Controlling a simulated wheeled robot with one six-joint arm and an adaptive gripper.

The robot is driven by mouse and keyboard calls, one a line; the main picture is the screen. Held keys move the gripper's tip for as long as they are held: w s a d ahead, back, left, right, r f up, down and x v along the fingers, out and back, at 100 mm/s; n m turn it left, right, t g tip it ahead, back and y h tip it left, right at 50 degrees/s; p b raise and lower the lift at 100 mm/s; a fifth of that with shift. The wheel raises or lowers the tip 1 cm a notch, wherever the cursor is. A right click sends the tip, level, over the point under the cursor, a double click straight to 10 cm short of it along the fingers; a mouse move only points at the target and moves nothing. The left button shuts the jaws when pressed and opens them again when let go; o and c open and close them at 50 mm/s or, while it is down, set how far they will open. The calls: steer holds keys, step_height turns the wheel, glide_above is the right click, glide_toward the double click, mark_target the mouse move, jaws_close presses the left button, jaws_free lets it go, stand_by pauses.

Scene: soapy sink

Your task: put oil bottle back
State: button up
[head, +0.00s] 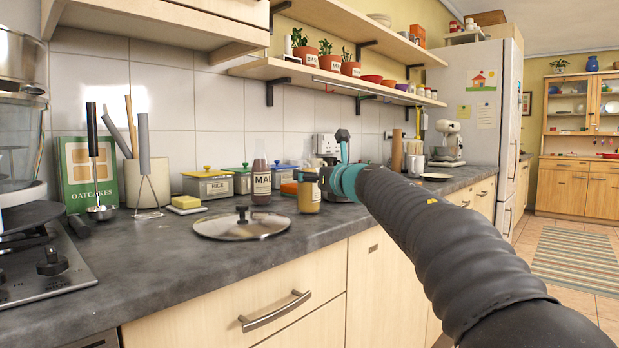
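A small bottle with yellow contents and a pale label (309,198), which looks like the oil bottle, stands upright on the dark worktop or just above it; I cannot tell which. My gripper (324,180) is at the far end of my arm, right beside this bottle's upper part. The bottle's top is partly hidden, and the fingers are too small and covered to show whether they grip it. A dark red-brown bottle labelled "MAL" (261,183) stands to the left, apart from my gripper.
A glass pan lid (240,226) lies in front of the bottles. Labelled tins (208,185), a yellow sponge or butter-like block (187,203) and a utensil pot (155,178) stand to the left. The hob (40,275) is at far left. The worktop's front strip is clear.

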steer(key=b+v, duration=0.1)
steer(key=v, duration=0.8)
steer(key=shift+d, duration=0.1)
steer(key=s+d+f+m+h, duration=0.6)
steer(key=s+d+m, duration=0.25)
steer(key=m, duration=0.55)
steer(key=s+d+f+m+h, duration=0.65)
steer(key=d+m, duration=0.35)
steer(key=m, duration=0.4)
steer(key=s+a+f+m+g+y, duration=0.2)
steer(key=s+f+m+g, duration=0.7)
steer(key=s+f, duration=1.5)
steer(key=f+m, duration=0.1)
steer(key=m, duration=0.4)
steer(key=shift+s+a+m+y, duration=0.3)
steer(key=shift+s+a+y, duration=0.05)
